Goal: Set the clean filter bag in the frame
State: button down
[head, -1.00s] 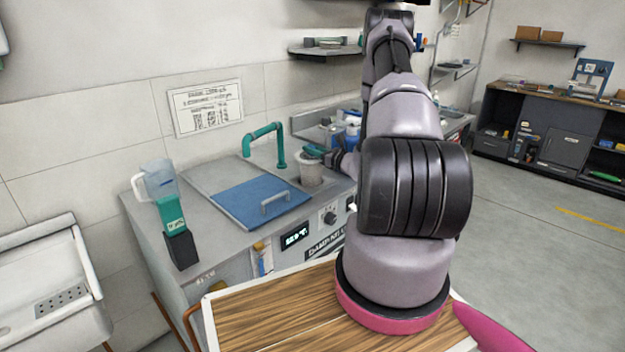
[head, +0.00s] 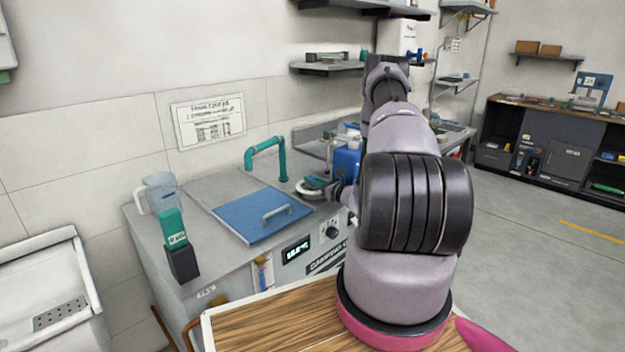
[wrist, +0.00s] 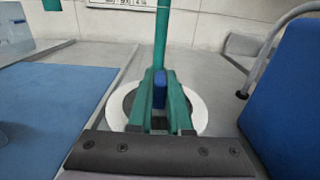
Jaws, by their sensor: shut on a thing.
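The filter bag shows as a white ring at counter level in the head view (head: 304,194), and the same pale ring shows in the wrist view (wrist: 197,112). The ring looks level, with a dark middle. The bag's body is out of sight below it. My gripper (head: 314,183) is directly above the ring, and its teal fingers show in the wrist view (wrist: 160,78). They are shut on a small blue piece (wrist: 160,92) over the ring, which seems to belong to the bag. The frame's own edge is hidden under the ring, so I cannot tell how fully the bag sits in it.
A teal bent pipe (head: 283,160) rises just behind the ring. A blue lid with a handle (head: 258,212) lies to its left, and a blue container (head: 346,164) stands close on the right.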

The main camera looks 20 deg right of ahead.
jog(key=shift+f, duration=0.25)
jog(key=c, duration=0.8)
grip_release()
jog(key=shift+c, duration=0.2)
